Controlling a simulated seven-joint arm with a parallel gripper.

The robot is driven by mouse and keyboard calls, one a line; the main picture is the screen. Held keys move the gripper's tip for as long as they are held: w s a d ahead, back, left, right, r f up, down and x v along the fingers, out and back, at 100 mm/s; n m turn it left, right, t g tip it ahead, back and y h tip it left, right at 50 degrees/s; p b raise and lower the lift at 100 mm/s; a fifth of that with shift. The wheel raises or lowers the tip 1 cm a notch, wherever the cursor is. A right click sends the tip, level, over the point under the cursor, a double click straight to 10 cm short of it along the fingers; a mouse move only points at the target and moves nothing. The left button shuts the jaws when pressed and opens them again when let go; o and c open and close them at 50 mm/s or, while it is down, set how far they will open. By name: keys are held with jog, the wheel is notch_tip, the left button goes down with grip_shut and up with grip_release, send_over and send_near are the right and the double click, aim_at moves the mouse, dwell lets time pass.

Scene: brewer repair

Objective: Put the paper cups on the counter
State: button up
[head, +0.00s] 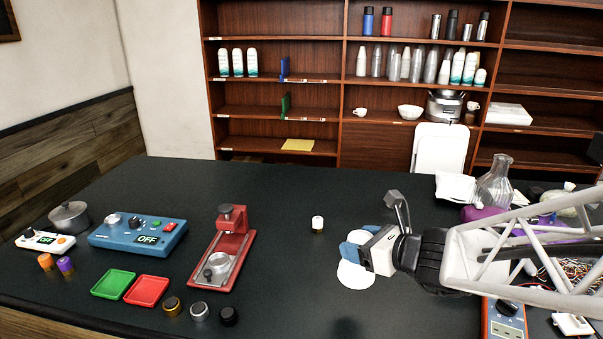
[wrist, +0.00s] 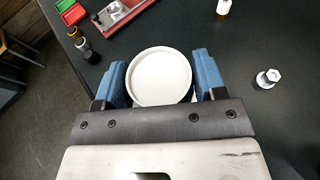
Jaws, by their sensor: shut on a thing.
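My gripper (head: 364,252) reaches in from the right over the dark counter (head: 285,185).
A red press (head: 226,250), a blue control box (head: 138,234), and green (head: 113,284) and red trays (head: 146,290) are at left. A glass flask (head: 495,182) is at right. Shelves (head: 275,90) hold cups and bottles behind.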

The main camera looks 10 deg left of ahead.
jog(key=w+a+r+n+g+y, duration=0.1)
jog(key=w+a+r+n+g, duration=0.1)
jog(key=w+a, duration=0.7)
jog(key=w+a+r+n+g+y, duration=0.1)
jog(key=w+a+r+g, duration=0.1)
jog(key=w+a, duration=0.7)
jog(key=w+a+f+n+g, duration=0.1)
jog(key=w+a+f+n, duration=0.1)
jog(key=w+a, duration=0.6)
jog(key=w+a+f+n+g, duration=0.1)
jog(key=w+a+f+g, duration=0.1)
jog(key=w+a, duration=0.6)
jog(key=a, duration=0.6)
jog(key=shift+a+n+g+y, duration=0.3)
jog(key=shift+n, duration=0.1)
jog(key=shift+f, duration=0.1)
jog(key=shift+f, duration=2.4)
jog(key=shift+f, duration=0.15)
jog(key=shift+f, duration=2.4)
jog(key=shift+f, duration=0.1)
